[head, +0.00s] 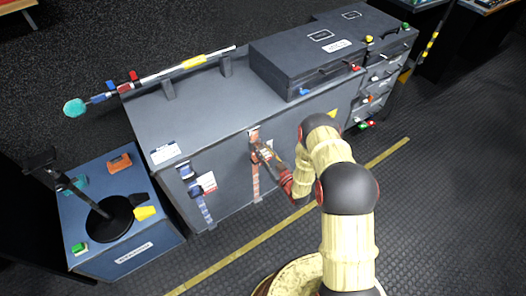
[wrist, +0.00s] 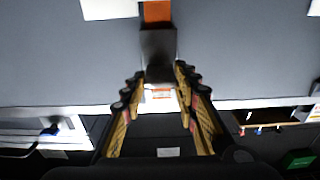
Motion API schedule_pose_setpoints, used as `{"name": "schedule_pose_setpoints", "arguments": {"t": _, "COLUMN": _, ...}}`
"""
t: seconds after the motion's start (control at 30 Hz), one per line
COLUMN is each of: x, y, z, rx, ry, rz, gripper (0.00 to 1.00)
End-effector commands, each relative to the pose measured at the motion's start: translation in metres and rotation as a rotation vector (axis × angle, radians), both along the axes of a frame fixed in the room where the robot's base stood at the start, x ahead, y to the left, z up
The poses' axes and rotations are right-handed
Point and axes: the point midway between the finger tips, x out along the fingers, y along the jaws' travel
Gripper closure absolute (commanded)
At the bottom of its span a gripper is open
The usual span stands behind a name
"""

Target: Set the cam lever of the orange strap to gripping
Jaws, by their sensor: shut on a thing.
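The orange strap (head: 255,182) hangs down the front face of the grey case. In the wrist view a short orange piece of it (wrist: 156,12) shows at the top. Below that piece is the grey metal cam lever (wrist: 158,48), which runs down between my fingertips. My gripper (head: 264,154) is at the strap's buckle, high on the front face; in the wrist view its two fingers (wrist: 160,76) are on either side of the lever's end, shut on it. My fingers partly hide the buckle in the head view, and I cannot tell the lever's exact angle.
A blue strap (head: 202,204) with its buckle hangs to the left on the same grey case (head: 215,105). A blue-grey box (head: 130,255) with small items stands at the left. A dark case (head: 300,60) and a drawer unit (head: 385,75) are at the right. The floor in front is clear.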

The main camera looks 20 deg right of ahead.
Motion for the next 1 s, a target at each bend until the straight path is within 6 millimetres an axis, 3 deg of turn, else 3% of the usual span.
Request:
{"name": "schedule_pose_setpoints", "arguments": {"t": 0.2, "x": 0.0008, "y": 0.0001, "z": -0.0104, "rx": 0.027, "ry": -0.085, "rz": 0.0, "gripper": 0.95}}
{"name": "schedule_pose_setpoints", "arguments": {"t": 0.7, "x": 0.0004, "y": 0.0001, "z": -0.0079, "rx": 0.041, "ry": -0.127, "rz": 0.0, "gripper": 0.95}}
{"name": "schedule_pose_setpoints", "arguments": {"t": 0.73, "x": 0.0004, "y": 0.0001, "z": -0.0079, "rx": 0.041, "ry": -0.127, "rz": 0.0, "gripper": 0.69}}
{"name": "schedule_pose_setpoints", "arguments": {"t": 1.0, "x": 0.0005, "y": 0.0001, "z": -0.0079, "rx": 0.041, "ry": -0.127, "rz": 0.0, "gripper": 0.54}}
